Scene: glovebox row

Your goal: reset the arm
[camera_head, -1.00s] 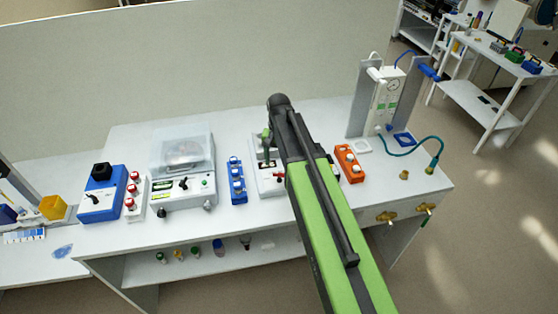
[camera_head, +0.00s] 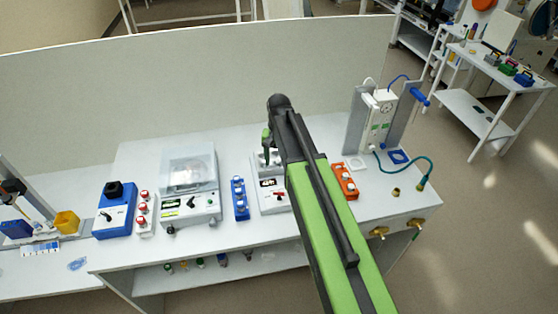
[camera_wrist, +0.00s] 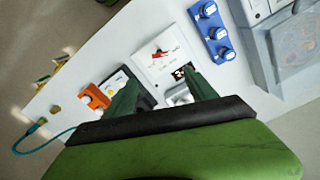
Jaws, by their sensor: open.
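My arm reaches over the white bench (camera_head: 330,225) from the lower right of the head view. My gripper (camera_head: 267,146) points down beside the dark arm end, above a white device with a small display (camera_head: 268,203). In the wrist view my gripper (camera_wrist: 160,78) shows two dark green fingers spread apart with nothing between them. The white device with a red mark (camera_wrist: 160,52) lies beyond the fingertips. Part of a metal fitting shows by the right finger. I cannot tell the exact height of the fingertips above the device.
Close by stand a blue rack of vials (camera_head: 240,198), an orange block (camera_head: 344,181), and a centrifuge-like box with a clear lid (camera_head: 188,185). A white stand with a teal hose (camera_head: 425,165) is to the right. A back panel (camera_head: 200,85) rises behind the bench.

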